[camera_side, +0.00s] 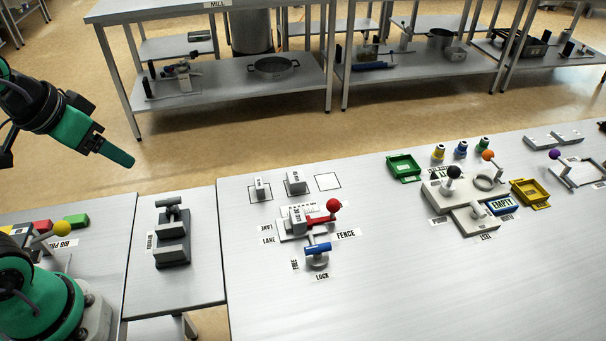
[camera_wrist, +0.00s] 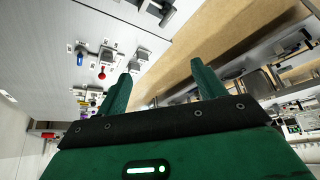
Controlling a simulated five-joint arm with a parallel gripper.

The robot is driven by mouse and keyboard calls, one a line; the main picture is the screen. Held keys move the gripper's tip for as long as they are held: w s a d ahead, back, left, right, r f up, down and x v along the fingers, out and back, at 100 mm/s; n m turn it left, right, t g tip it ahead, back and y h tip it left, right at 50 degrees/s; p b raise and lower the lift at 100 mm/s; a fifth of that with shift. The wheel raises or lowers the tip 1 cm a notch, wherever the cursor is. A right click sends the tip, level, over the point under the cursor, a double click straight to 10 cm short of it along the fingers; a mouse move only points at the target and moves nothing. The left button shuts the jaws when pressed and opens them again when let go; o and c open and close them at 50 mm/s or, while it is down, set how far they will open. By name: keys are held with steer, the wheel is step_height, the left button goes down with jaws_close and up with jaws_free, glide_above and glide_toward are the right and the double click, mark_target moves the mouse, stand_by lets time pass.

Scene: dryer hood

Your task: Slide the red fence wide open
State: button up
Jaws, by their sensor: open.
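The red fence (camera_side: 321,220) is a red bar with a red ball knob (camera_side: 333,205), beside the FENCE label (camera_side: 346,235) on the metal table. A grey block (camera_side: 297,214) stands in the lane at its left. A blue lock handle (camera_side: 318,249) sits just in front of the fence on a round grey base. The red knob also shows in the wrist view (camera_wrist: 102,72), with the blue handle (camera_wrist: 80,59) beside it. My gripper (camera_wrist: 160,77) is open and empty, fingers spread. In the side view it (camera_side: 122,158) is raised at upper left, far from the fence.
Two grey blocks (camera_side: 295,184) and an empty outlined square (camera_side: 328,182) lie behind the fence. A dark grey stepped holder (camera_side: 172,240) stands on the left table. Green (camera_side: 404,167) and yellow (camera_side: 530,193) trays and other levers are at right. The front table area is clear.

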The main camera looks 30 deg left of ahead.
steer(key=shift+w, duration=0.1)
steer(key=c, duration=0.4)
steer(key=w+d+n+g+h, duration=0.1)
steer(key=w+d+n, duration=0.1)
steer(key=w+d, duration=0.45)
steer(key=w+d+n+g, duration=0.15)
steer(key=w+d, duration=0.25)
steer(key=w, duration=0.6)
steer(key=w+d+f+n, duration=0.1)
steer(key=w+d+f, duration=0.2)
steer(key=d+f, duration=0.1)
steer(key=w+d+f+n+g, duration=0.1)
steer(key=w+d+f, duration=0.2)
steer(key=d, duration=0.4)
steer(key=w+d+f+n, duration=0.1)
steer(key=w+d+f, duration=0.2)
steer(key=d+f, duration=0.2)
steer(key=shift+d+f, duration=0.2)
steer(key=shift+f, duration=0.3)
